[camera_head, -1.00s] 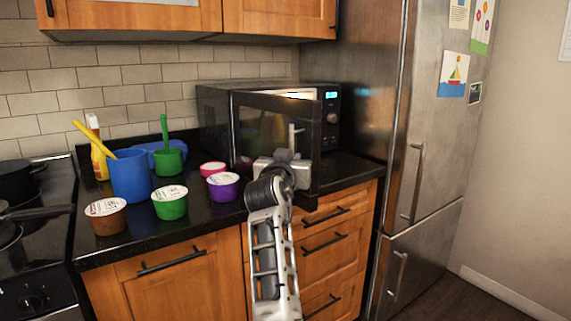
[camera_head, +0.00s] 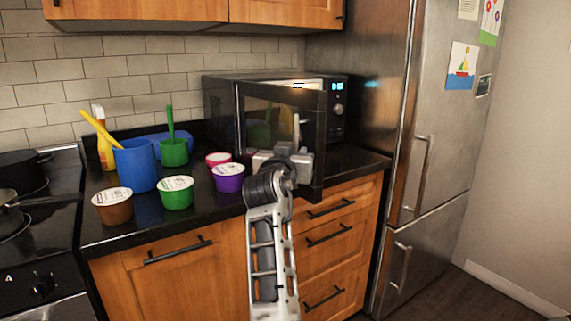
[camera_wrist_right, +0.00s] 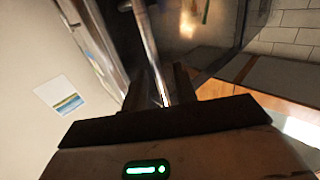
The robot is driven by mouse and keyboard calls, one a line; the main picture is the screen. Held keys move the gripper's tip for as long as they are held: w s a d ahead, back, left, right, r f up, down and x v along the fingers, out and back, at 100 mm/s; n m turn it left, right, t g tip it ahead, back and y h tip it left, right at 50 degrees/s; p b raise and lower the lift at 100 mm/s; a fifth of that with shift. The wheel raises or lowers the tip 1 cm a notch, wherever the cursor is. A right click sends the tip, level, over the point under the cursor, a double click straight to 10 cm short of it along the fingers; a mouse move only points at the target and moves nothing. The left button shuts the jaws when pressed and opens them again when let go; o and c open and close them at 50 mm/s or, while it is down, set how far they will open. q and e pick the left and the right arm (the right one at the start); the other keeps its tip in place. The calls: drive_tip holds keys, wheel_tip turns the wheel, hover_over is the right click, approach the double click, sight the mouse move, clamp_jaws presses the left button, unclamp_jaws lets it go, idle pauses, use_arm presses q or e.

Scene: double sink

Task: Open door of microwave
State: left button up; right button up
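The black microwave (camera_head: 222,117) stands on the counter against the tiled wall. Its door (camera_head: 262,128) is partly open, swung out towards me, with its free edge on the right beside the control panel (camera_head: 338,108). My right gripper (camera_head: 290,150) is at the upright metal handle (camera_head: 296,128) on the door's front. In the right wrist view the handle (camera_wrist_right: 146,38) runs between the two dark fingertips (camera_wrist_right: 160,88), which are closed around it. The gripper hides the handle's lower part in the head view. My left gripper is out of view.
Several cups, including a blue one (camera_head: 136,168) and a purple one (camera_head: 229,180), stand left of the door on the black counter (camera_head: 120,235). The steel fridge (camera_head: 385,90) stands close on the right. The stove (camera_head: 50,240) is at far left.

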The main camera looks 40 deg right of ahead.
use_arm(q)
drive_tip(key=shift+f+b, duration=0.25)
drive_tip(key=shift+b, duration=0.45)
use_arm(e)
drive_tip(key=v, duration=1)
drive_tip(key=shift+w, duration=0.1)
